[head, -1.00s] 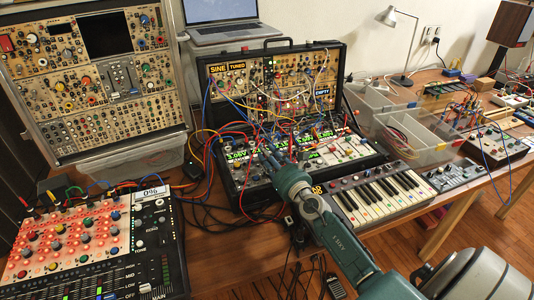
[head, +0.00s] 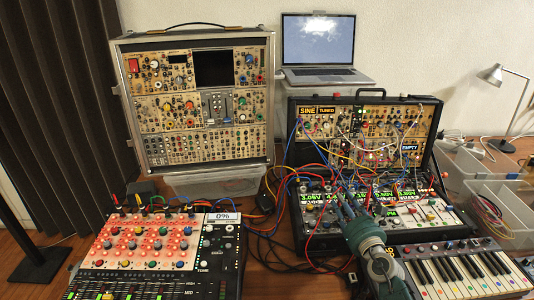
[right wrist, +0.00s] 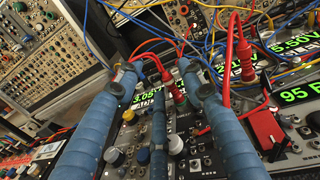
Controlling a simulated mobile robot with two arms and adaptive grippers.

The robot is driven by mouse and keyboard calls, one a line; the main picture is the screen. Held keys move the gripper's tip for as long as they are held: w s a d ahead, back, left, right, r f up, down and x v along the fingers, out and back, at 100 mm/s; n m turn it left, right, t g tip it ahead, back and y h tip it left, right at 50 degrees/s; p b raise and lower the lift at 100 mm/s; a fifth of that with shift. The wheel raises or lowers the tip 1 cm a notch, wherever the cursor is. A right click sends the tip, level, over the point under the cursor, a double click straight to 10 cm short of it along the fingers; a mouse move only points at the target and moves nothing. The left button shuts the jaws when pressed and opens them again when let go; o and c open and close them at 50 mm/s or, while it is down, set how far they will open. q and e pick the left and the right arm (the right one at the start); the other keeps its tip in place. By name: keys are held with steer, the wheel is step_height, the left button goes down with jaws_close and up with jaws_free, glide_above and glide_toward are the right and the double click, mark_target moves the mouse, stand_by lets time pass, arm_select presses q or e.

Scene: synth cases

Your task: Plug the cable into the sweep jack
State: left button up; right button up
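My right gripper (head: 347,205) reaches from the bottom over the lower panel of the black synth case (head: 290,225). Red cables with red plugs stand in the panel near the fingers: one plug (right wrist: 175,88) is just beyond the fingertips, and another plug (right wrist: 246,58) is further right. I cannot tell which cable the task means. No label for the sweep jack is readable, and the fingers hide part of the panel. My left gripper is not in view.
A mixer (head: 215,255) with colored knobs is at front left. A tall synth case (head: 122,95) and laptop (head: 318,45) stand behind. A keyboard (head: 470,270) is at front right, near clear plastic bins (head: 505,200). Many patch cables cross the case, crowding the space around the fingers.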

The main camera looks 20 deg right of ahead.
step_height(320, 180, up, 6)
steer(key=r+p, duration=0.1)
steer(key=p, duration=0.3)
steer(key=w+a+r+n+g+y+b, duration=0.1)
steer(key=a+r+n+g+y, duration=0.2)
steer(key=a, duration=0.9)
steer(key=w+a+r+n+g+y+b, duration=0.1)
steer(key=a+r+n+y, duration=0.4)
steer(key=a, duration=0.6)
steer(key=shift+w+a+r+n+g+y, duration=0.45)
steer(key=shift+r+g+y, duration=0.7)
steer(key=shift+r, duration=0.75)
steer(key=shift+d, duration=0.1)
